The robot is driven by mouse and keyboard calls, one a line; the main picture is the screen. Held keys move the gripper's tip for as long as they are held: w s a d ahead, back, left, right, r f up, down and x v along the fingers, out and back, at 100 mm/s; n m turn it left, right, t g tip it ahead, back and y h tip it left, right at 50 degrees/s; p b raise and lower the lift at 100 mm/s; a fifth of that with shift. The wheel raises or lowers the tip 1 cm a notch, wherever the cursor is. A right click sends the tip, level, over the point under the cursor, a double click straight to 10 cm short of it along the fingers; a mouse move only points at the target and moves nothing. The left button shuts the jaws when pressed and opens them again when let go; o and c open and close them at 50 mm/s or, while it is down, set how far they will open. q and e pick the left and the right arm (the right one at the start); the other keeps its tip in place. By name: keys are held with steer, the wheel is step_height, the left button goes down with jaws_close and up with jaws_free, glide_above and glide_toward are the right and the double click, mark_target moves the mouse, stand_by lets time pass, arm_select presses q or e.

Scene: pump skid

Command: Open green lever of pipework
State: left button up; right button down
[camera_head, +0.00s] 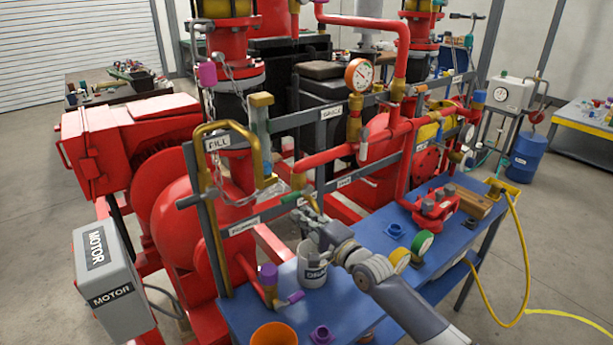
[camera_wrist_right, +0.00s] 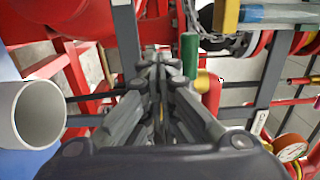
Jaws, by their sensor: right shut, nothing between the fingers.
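The green lever (camera_wrist_right: 190,56) shows in the right wrist view as an upright green handle beside a brass fitting (camera_wrist_right: 203,82). My right gripper (camera_wrist_right: 160,62) has its fingers together and empty, just left of the lever in that view; I cannot tell whether they touch it. In the head view my right gripper (camera_head: 312,222) is at the front of the red pipework (camera_head: 352,148), below a brass valve (camera_head: 293,198) and above a grey cup labelled DRAIN (camera_head: 313,272). The lever is hard to make out there. My left gripper is not in view.
Grey rails (camera_head: 270,212) and a brass hook-shaped pipe (camera_head: 204,150) stand left of my gripper. A yellow hose (camera_head: 522,245) hangs at right.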

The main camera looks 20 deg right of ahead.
mark_target(292, 200)
steer(key=w+a+r, duration=0.1)
steer(key=w, duration=0.1)
steer(key=w+a+r+p, duration=0.1)
steer(key=r, duration=0.1)
steer(key=shift+w+a+r, duration=0.15)
steer(key=shift+w+a, duration=0.15)
steer(key=shift+w, duration=0.05)
steer(key=shift+r+p, duration=0.7)
steer(key=shift+r, duration=0.1)
steer(key=shift+w+d+r+p, duration=0.15)
steer(key=shift+r+p, duration=0.15)
steer(key=shift+r, duration=0.3)
steer(key=shift+w+d+r, duration=0.1)
steer(key=shift+d+r, duration=0.3)
steer(key=shift+r, duration=0.25)
steer(key=shift+w+d+r, duration=0.25)
steer(key=shift+d+r, duration=0.25)
steer(key=shift+d, duration=0.1)
steer(key=shift+s+a+p, duration=0.15)
steer(key=shift+a+p, duration=0.2)
steer(key=shift+p, duration=0.2)
steer(key=shift+s+a, duration=0.15)
steer(key=shift+a, duration=0.1)
steer(key=p+v, duration=0.3)
steer(key=v, duration=0.6)
steer(key=shift+p, duration=0.4)
